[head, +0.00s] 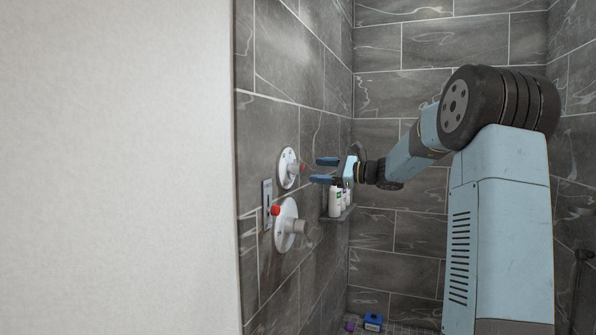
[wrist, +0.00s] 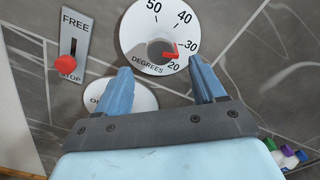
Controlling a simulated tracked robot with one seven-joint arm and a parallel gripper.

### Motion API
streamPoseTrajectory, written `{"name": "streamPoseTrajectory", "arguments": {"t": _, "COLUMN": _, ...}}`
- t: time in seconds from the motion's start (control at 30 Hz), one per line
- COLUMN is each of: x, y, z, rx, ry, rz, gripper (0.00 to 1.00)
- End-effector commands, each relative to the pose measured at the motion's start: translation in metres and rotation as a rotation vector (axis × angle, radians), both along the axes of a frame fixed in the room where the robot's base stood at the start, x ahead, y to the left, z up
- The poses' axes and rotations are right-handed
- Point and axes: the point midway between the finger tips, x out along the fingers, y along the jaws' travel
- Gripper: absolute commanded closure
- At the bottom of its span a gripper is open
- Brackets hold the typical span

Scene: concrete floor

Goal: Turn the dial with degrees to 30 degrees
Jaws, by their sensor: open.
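The degrees dial (wrist: 140,38) is a white round plate on the tiled wall, marked 50, 40, 30 and 20, with a grey knob in the middle. Its red pointer (wrist: 170,52) sits at the lower right, between the 20 and 30 marks. The head view shows this as the upper dial (head: 286,171). My gripper (head: 325,170) is open and empty, apart from the dial and out to its right in the head view. In the wrist view its blue fingers (wrist: 164,86) straddle the space just below the dial.
A second white dial (head: 279,238) is below, partly hidden by my left finger in the wrist view. A FREE/STOP lever plate (wrist: 76,35) has its red knob near STOP. A shelf (head: 343,215) with bottles (head: 335,202) is close beside my gripper.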

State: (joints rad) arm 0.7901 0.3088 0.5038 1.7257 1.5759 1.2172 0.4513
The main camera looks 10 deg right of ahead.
Motion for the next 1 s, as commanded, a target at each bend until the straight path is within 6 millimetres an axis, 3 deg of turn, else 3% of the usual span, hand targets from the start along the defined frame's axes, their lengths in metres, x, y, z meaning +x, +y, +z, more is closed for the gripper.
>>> {"name": "streamPoseTrajectory", "arguments": {"t": 0.43, "x": 0.041, "y": 0.056, "z": 0.0, "rx": 0.0, "ry": -0.001, "rz": 0.001, "gripper": 0.31}}
{"name": "streamPoseTrajectory", "arguments": {"t": 0.9, "x": 0.048, "y": 0.065, "z": 0.0, "rx": -0.001, "ry": -0.001, "rz": -0.001, "gripper": 0.31}}
{"name": "streamPoseTrajectory", "arguments": {"t": 1.0, "x": 0.048, "y": 0.065, "z": 0.0, "rx": -0.001, "ry": -0.001, "rz": -0.001, "gripper": 0.39}}
